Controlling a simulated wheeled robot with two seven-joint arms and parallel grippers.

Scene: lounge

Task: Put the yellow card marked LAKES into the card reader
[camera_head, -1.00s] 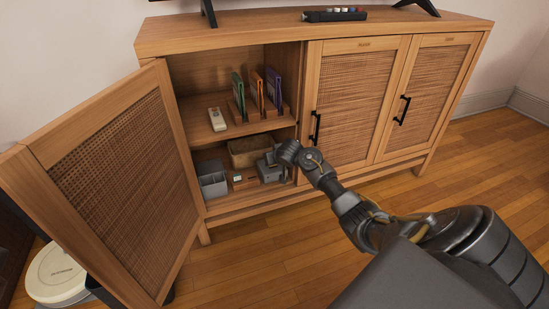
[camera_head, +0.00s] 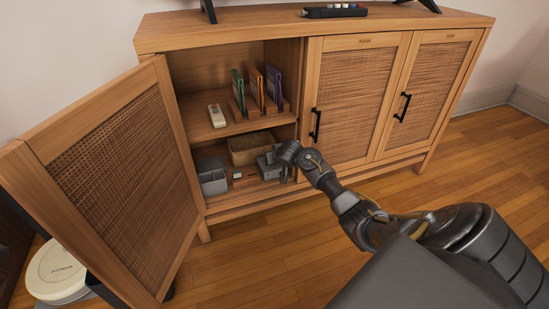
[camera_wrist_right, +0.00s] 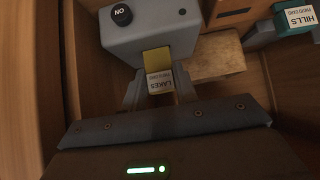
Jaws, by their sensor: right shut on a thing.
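The yellow card marked LAKES (camera_wrist_right: 157,61) is between the fingers of my right gripper (camera_wrist_right: 159,92), which is shut on it. Its white label faces the wrist camera, with the lettering upside down. The card's far end is at the front of the grey card reader (camera_wrist_right: 120,40), which has a black ON knob. I cannot tell whether the card's end is inside a slot. In the head view my right gripper (camera_head: 281,163) reaches into the lower shelf at the reader (camera_head: 266,169), and the card is hidden there. My left gripper is not in view.
The open cabinet door (camera_head: 128,185) stands at the left. A wicker basket (camera_head: 250,146) and a grey bin (camera_head: 211,178) share the lower shelf. A teal item marked HILLS (camera_wrist_right: 296,22) is right of the reader. The upper shelf holds a white remote (camera_head: 217,116) and upright cases.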

